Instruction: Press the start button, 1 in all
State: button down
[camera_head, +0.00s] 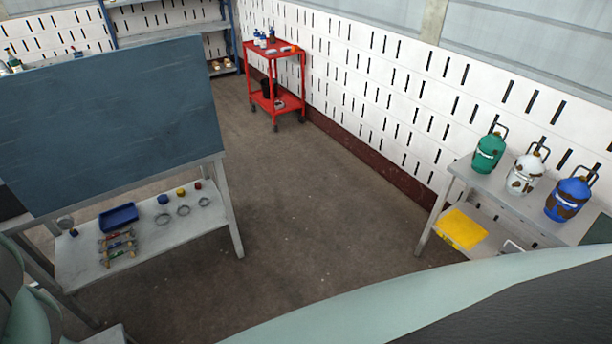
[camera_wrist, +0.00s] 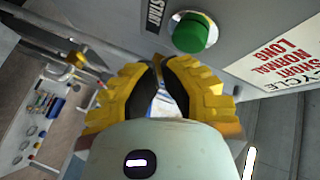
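The green start button (camera_wrist: 189,34) shows at the top of the wrist view, round and set in a pale ring on a grey panel (camera_wrist: 235,55). A black label reading START (camera_wrist: 155,15) is just left of it. My gripper (camera_wrist: 160,58), with yellow fingers and black pads, is just below the button in the picture. Its fingertips come together, with a small gap between the pads further back, and nothing is held. I cannot tell whether a finger touches the button. The head view shows neither the button nor my gripper.
A white sign with red lettering (camera_wrist: 280,50) is on the panel, right of the button. In the head view, a table (camera_head: 140,235) stands left, a red cart (camera_head: 275,80) at the back, and a bench with canisters (camera_head: 500,190) right. The floor between is clear.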

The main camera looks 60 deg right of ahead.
jog(key=shift+d, duration=0.15)
jog(key=shift+s+d+p, duration=0.2)
jog(key=shift+s+d, duration=0.1)
jog(key=shift+d, duration=0.45)
jog(key=shift+s+d+p, duration=0.15)
jog(key=shift+s+d, duration=0.15)
jog(key=shift+d, duration=0.5)
jog(key=shift+s+d+p, duration=0.2)
jog(key=shift+s+d, duration=0.1)
jog(key=shift+d, duration=0.45)
